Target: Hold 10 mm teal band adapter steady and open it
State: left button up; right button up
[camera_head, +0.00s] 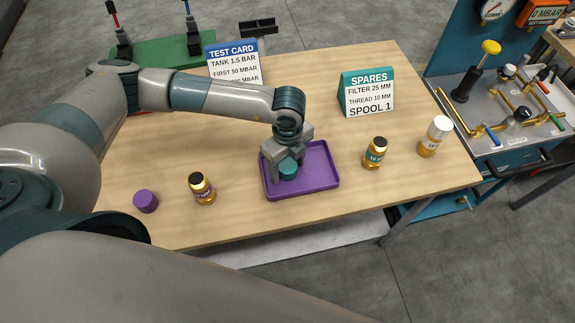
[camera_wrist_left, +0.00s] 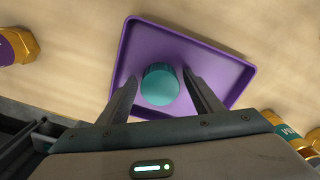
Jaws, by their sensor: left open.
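The 10 mm teal band adapter (camera_head: 375,153) is a brass piece with a teal band. It stands upright on the table just right of the purple tray, its top dark and uncapped. It also shows, cut off, at the right edge of the left wrist view (camera_wrist_left: 290,130). A teal cap (camera_head: 288,171) is in the purple tray (camera_head: 322,181). My left gripper (camera_head: 287,167) is over the tray with its fingers open on either side of the teal cap (camera_wrist_left: 160,84), with gaps visible in the left wrist view. My right gripper is not in view.
A purple-banded brass adapter (camera_head: 202,189) and a loose purple cap (camera_head: 145,201) are left of the tray. A white-capped brass adapter (camera_head: 435,136) stands at right. The spares card (camera_head: 367,95) and test card (camera_head: 232,63) stand behind. A valve panel (camera_head: 500,110) is beyond the table's right edge.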

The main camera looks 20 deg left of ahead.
aim_at(288, 166)
pick_arm(q)
jog(key=shift+r, duration=0.1)
jog(key=shift+r, duration=0.3)
notch_tip(288, 166, up, 12)
jog(key=b, duration=0.4)
jog(key=shift+f+b, duration=0.2)
jog(key=shift+b, duration=0.15)
jog(key=shift+r, duration=0.1)
